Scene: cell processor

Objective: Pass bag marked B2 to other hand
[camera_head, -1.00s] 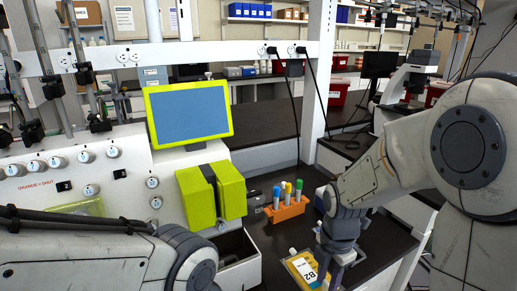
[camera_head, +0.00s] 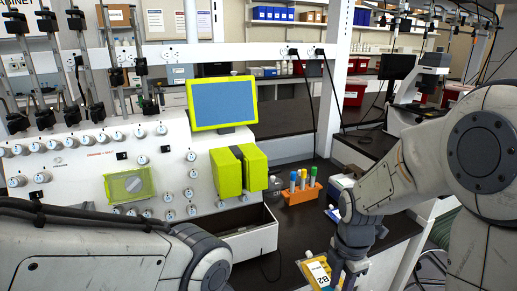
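The bag marked B2 (camera_head: 318,272) is a small amber-yellow bag with a white label, at the bottom centre of the head view. Its lower part is cut off by the picture edge. My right gripper (camera_head: 340,278) comes down at the bag's right side and appears shut on that edge, though the fingertips are partly hidden. The bag is tilted, with its label facing up toward the camera. Of my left arm only a link and joint show at the lower left. My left gripper is out of view.
An orange rack (camera_head: 302,193) with several capped tubes stands on the dark counter behind the bag. A white open drawer (camera_head: 250,236) sticks out below the green-covered processor (camera_head: 238,171). The dark counter (camera_head: 283,233) between drawer and bag is bare.

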